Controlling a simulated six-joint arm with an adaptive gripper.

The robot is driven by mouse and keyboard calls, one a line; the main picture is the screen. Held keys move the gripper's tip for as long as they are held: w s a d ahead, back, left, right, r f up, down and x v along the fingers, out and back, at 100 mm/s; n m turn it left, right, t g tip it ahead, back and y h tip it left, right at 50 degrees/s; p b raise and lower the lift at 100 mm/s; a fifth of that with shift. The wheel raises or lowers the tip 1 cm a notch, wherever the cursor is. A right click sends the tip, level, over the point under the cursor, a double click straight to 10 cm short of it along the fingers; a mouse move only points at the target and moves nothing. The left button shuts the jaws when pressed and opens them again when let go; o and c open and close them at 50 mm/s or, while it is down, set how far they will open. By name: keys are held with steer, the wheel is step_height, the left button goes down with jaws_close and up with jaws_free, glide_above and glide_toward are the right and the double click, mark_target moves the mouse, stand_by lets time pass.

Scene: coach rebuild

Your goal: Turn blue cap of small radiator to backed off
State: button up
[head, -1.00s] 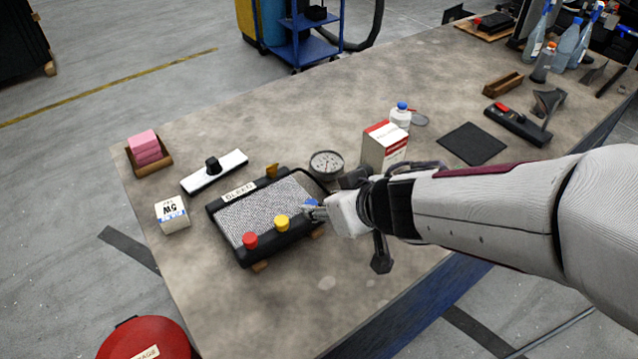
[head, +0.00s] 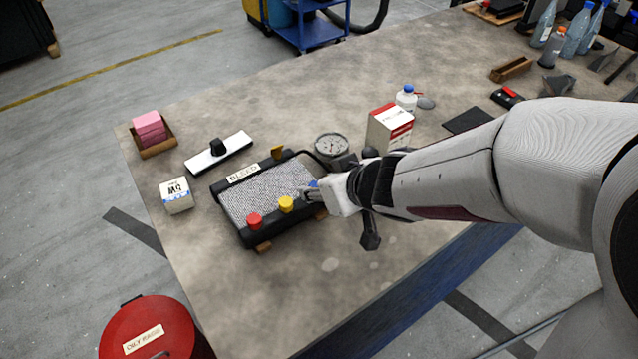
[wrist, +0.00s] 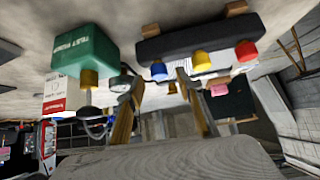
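The small radiator (head: 268,193) lies on the bench, a black frame around a grey mesh, with red, yellow and blue caps along its near edge. The blue cap (head: 313,184) is at the right end, partly hidden by my gripper (head: 309,191). In the wrist view the blue cap (wrist: 158,70) appears between the two fingertips of my gripper (wrist: 159,76), with a visible gap on each side. The fingers are apart and hold nothing that I can see. Whether the tips reach level with the cap is hard to tell.
The yellow cap (head: 286,204) is close beside the blue one, and the red cap (head: 254,220) is farther left. A round gauge (head: 331,146) and a red-white carton (head: 388,128) stand behind my gripper. A green block (wrist: 85,52) shows in the wrist view. The bench front is clear.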

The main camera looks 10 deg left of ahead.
steer(key=shift+x, duration=0.75)
jaws_close()
